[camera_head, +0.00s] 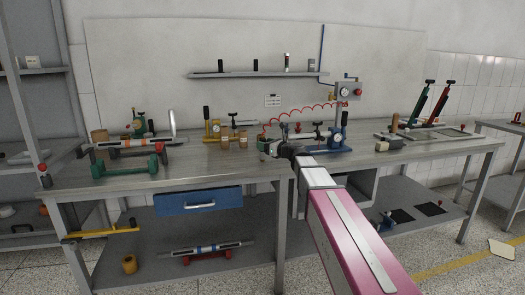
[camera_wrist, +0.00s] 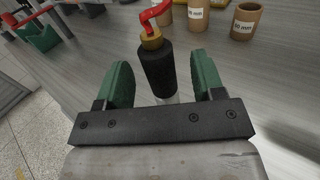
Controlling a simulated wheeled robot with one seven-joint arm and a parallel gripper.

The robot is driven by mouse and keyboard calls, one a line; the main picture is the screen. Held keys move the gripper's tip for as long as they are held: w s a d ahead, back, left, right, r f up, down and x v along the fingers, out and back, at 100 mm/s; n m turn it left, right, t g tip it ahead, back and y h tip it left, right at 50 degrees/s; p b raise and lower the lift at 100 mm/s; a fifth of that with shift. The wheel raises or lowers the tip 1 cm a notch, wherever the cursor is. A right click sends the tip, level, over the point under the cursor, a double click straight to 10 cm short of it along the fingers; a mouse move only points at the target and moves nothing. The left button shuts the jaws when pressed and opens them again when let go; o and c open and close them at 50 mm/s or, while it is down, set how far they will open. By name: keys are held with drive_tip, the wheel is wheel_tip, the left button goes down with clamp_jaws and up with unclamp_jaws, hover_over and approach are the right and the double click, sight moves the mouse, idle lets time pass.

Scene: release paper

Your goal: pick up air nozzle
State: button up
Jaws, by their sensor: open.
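The air nozzle (camera_wrist: 158,72) shows in the wrist view as a black cylinder with a brass collar and a red hose end at its far end. It lies between the two green fingers of my gripper (camera_wrist: 162,64), with a gap on each side. The fingers are open and do not appear to touch it. Its near end is partly hidden behind the dark gripper bar. In the head view my gripper (camera_head: 272,149) is over the middle of the workbench (camera_head: 225,160), and the nozzle cannot be made out there.
Labelled brown cups (camera_wrist: 245,20) stand beyond the nozzle. A red coiled hose (camera_head: 300,112) runs from the grey gauge box (camera_head: 349,89). A blue-based press (camera_head: 338,141) stands right of my gripper.

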drive_tip(key=x, duration=0.3)
drive_tip(key=shift+w+a, duration=0.25)
drive_tip(key=shift+a, duration=0.05)
drive_tip(key=shift+c, duration=0.3)
drive_tip(key=c, duration=1)
